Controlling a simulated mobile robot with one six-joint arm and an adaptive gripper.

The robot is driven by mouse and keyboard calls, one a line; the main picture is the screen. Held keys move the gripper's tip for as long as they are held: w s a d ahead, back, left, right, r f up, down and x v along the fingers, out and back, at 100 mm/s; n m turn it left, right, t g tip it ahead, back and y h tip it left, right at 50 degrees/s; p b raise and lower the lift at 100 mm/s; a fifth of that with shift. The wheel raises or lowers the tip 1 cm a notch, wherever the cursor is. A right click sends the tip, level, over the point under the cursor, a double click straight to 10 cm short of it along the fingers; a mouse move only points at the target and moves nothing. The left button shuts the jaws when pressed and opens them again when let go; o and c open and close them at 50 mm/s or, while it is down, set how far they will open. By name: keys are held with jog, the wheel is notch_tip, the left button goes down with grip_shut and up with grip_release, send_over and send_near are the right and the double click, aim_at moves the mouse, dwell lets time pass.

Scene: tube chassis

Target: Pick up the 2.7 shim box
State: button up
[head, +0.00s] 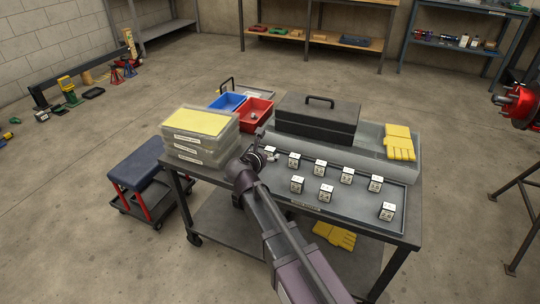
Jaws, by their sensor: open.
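Several small shim boxes, white on top with dark sides, stand on the grey tray (330,208) of the cart. A back row includes one box (294,159), another (321,167) and a third (347,175). Nearer the front are a box (297,184), one (326,193) and one at the right (387,211). Their numbers are too small to read, so I cannot tell which is 2.7. My gripper (258,158) is open over the tray's left end, close to a partly hidden box (271,152). I cannot see whether it touches that box.
Stacked clear cases (202,148) stand left of my gripper. A red bin (254,113), a blue bin (228,103) and a black toolbox (317,122) stand behind. Yellow gloves (399,143) lie at the back right. The tray's front middle has free room.

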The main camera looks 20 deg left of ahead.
aim_at(268, 151)
jog(key=x, duration=0.1)
jog(key=b+x, duration=0.1)
jog(key=x, duration=0.1)
jog(key=shift+w+a, duration=0.15)
jog(key=shift+a, duration=0.05)
jog(key=shift+w+d+f, duration=0.1)
jog(key=shift+w+f, duration=0.1)
jog(key=shift+w, duration=0.35)
jog(key=c, duration=1.2)
